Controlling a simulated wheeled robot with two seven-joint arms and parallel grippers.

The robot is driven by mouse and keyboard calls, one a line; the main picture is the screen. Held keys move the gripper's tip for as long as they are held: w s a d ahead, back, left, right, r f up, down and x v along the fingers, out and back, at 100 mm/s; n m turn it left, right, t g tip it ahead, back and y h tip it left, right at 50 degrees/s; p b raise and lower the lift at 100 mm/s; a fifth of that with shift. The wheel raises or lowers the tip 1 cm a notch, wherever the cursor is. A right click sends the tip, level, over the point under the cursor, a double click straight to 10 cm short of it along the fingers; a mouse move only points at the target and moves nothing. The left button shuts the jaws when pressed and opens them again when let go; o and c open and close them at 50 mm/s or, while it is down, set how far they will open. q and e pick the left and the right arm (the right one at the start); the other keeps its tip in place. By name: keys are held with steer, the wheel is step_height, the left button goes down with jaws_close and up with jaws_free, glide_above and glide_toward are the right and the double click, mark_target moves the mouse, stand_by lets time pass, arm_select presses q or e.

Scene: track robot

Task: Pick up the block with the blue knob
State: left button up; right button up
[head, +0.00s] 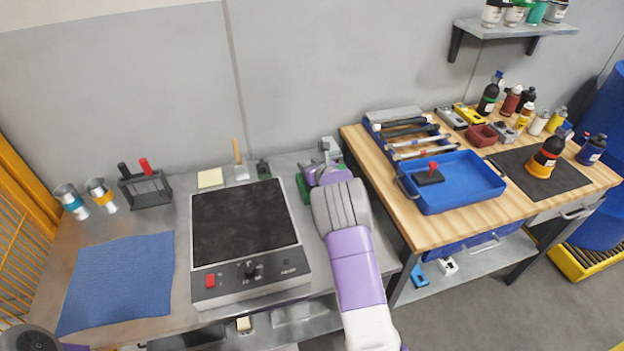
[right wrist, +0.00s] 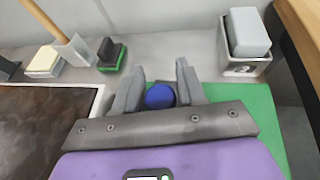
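The blue knob (right wrist: 160,96) shows in the right wrist view between the two fingers of my right gripper (right wrist: 160,72). The fingers stand apart on either side of it, and I see no clear grip. The block under the knob is hidden by the gripper. In the head view my right gripper (head: 325,168) is low over the back right of the grey bench, and it and the arm hide the knob there. A green surface (right wrist: 262,108) lies under and right of the gripper.
A hotplate (head: 245,222) stands left of my right arm. A grey container (right wrist: 245,68) stands close behind the gripper at right. A green-and-black sponge (right wrist: 112,54) lies at back left. The wooden table (head: 415,222) holds a blue tray (head: 470,200) with a red-knobbed block (head: 430,177).

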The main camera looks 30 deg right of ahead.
jaws_close()
steer(key=shift+r, duration=0.2)
